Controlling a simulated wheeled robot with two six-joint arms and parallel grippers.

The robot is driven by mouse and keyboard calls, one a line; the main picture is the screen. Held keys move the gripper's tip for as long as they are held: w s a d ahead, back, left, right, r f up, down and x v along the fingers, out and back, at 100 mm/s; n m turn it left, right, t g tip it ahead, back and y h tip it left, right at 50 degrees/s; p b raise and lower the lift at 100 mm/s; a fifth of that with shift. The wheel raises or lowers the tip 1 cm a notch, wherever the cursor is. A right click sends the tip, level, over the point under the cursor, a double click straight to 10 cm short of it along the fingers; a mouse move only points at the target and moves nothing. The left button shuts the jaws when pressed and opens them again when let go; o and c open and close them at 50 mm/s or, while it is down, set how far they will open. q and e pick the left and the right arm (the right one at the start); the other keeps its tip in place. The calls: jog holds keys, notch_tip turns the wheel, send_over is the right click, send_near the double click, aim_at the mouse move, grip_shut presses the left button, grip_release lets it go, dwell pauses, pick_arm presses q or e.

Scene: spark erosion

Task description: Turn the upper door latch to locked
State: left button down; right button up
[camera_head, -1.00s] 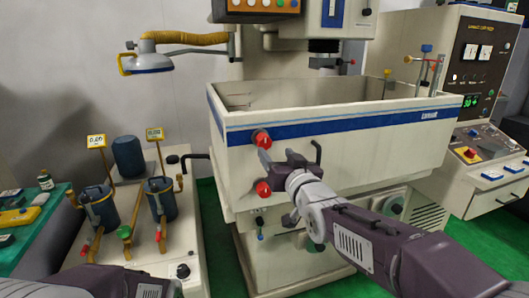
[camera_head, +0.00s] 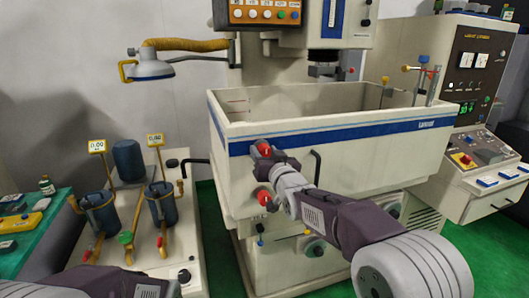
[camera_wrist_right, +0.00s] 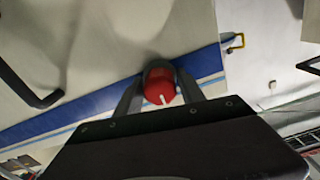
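The upper door latch is a red knob (camera_head: 264,149) on the blue stripe at the left of the machine tank's front. My right gripper (camera_head: 262,151) is at this knob, with a finger on either side. In the right wrist view the knob (camera_wrist_right: 160,90) sits between the two grey fingers (camera_wrist_right: 159,92), and its white mark points toward the bottom of the picture. The fingers are apart; contact with the knob cannot be told. The lower red knob (camera_head: 264,197) is below, beside my right wrist. My left gripper is out of view.
The tank (camera_head: 350,155) has a black handle (camera_head: 316,165) right of the knobs; it also shows in the wrist view (camera_wrist_right: 30,90). A control console (camera_head: 475,155) stands at right.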

grip_shut()
jog(key=n+b, duration=0.2)
jog(key=shift+f+n, duration=0.15)
jog(key=shift+n, duration=0.15)
jog(key=n+b, duration=0.2)
jog(key=n, duration=0.1)
jog(key=shift+n, duration=0.3)
jog(key=n+b, duration=0.2)
jog(key=n, duration=0.3)
jog(key=n+b, duration=0.2)
jog(key=n, duration=0.4)
jog(key=shift+n, duration=0.3)
jog(key=shift+b, duration=0.3)
